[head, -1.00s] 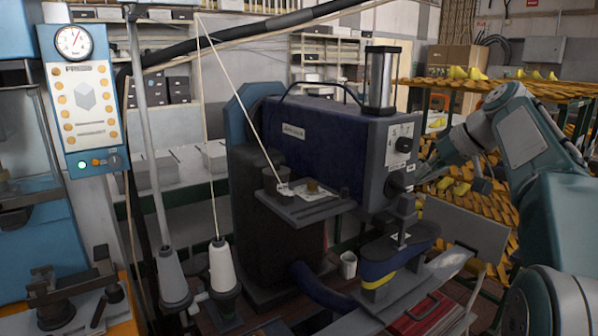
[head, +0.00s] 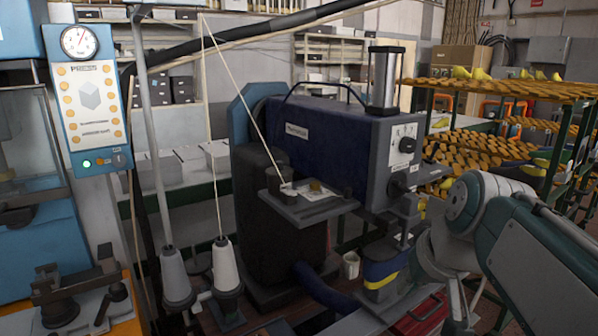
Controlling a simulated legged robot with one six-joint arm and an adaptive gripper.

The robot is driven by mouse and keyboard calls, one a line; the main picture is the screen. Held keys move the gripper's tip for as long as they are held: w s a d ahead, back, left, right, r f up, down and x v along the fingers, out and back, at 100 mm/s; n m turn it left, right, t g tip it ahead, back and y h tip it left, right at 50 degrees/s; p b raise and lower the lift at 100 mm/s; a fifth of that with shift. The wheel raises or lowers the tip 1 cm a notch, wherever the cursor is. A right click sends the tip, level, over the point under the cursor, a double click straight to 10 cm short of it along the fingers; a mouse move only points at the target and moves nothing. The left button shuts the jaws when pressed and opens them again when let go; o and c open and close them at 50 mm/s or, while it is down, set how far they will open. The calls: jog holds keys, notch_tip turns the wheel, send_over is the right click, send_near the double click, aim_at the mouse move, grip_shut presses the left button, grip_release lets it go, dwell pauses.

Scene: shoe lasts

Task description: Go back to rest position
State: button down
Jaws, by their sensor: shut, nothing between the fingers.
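My arm (head: 540,255) comes in from the right edge in the head view. It is bent at a round grey-green joint (head: 462,204), and its paler wrist part (head: 432,258) hangs low in front of the right end of the blue machine. The wrist part runs down toward the bottom edge.
The blue machine (head: 330,145) with its grey front stands in the middle, close to my arm. A rack of shoe lasts (head: 480,150) is behind the arm. Thread cones (head: 225,265) and a blue control panel (head: 90,105) stand at left. A red case (head: 418,316) lies low.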

jog(key=s+f+h, duration=0.1)
jog(key=s+f, duration=1)
jog(key=shift+s+a+f+h, duration=0.25)
jog(key=shift+a+h, duration=0.1)
jog(key=shift+h, duration=0.05)
